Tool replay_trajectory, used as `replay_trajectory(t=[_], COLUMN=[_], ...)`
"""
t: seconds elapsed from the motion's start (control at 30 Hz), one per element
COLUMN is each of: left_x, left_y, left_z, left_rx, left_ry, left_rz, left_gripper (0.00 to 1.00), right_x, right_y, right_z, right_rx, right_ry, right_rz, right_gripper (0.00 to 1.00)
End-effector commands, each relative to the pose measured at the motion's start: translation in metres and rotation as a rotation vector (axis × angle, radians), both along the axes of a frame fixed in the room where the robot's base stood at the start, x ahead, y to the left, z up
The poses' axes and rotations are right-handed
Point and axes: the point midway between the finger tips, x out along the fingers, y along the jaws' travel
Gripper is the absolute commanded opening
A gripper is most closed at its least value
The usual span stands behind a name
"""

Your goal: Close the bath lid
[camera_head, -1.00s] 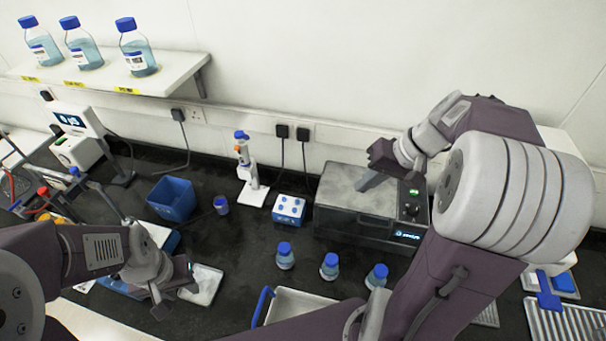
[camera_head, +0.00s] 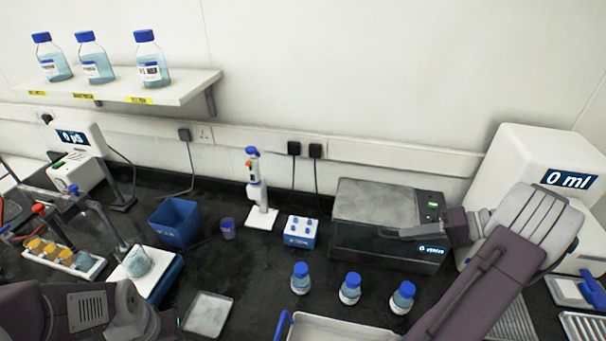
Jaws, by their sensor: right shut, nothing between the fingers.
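The bath (camera_head: 350,245) is a dark box with a grey lid (camera_head: 375,203), at the back right of the bench. The lid lies flat across its top, with no gap that I can make out. A small green-lit panel sits at the lid's right, and a lit display is on the front. My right gripper (camera_head: 388,233) is shut and empty, at the bath's upper front edge. I cannot tell if it touches. My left gripper (camera_head: 172,324) is low at the left, mostly hidden by its own wrist; its jaws are unclear.
Several blue-capped bottles (camera_head: 350,288) stand in front of the bath, beside a white tray (camera_head: 335,331). A blue-topped block (camera_head: 300,232) and a pipette stand (camera_head: 262,218) are left of it. A white "0 ml" machine (camera_head: 535,165) stands at its right.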

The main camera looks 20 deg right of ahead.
Motion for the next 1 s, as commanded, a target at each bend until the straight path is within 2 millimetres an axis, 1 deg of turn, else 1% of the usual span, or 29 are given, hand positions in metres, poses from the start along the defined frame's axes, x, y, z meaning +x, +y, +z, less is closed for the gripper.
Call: replay_trajectory(t=[0.03,0.3,1.0], left_x=[0.0,0.0,0.0], left_y=[0.0,0.0,0.0], left_z=[-0.004,-0.008,-0.009], left_rx=[0.0,0.0,0.0], left_ry=[0.0,0.0,0.0], left_rz=[0.0,0.0,0.0], left_gripper=[0.36,0.36,0.36], right_x=[0.0,-0.001,-0.002], right_y=[-0.001,-0.004,-0.002], right_z=[-0.005,-0.015,-0.019], right_rx=[0.001,-0.002,0.003], right_ry=[0.001,0.005,0.012], right_rz=[0.0,0.001,0.003], right_gripper=[0.0,0.0,0.0])
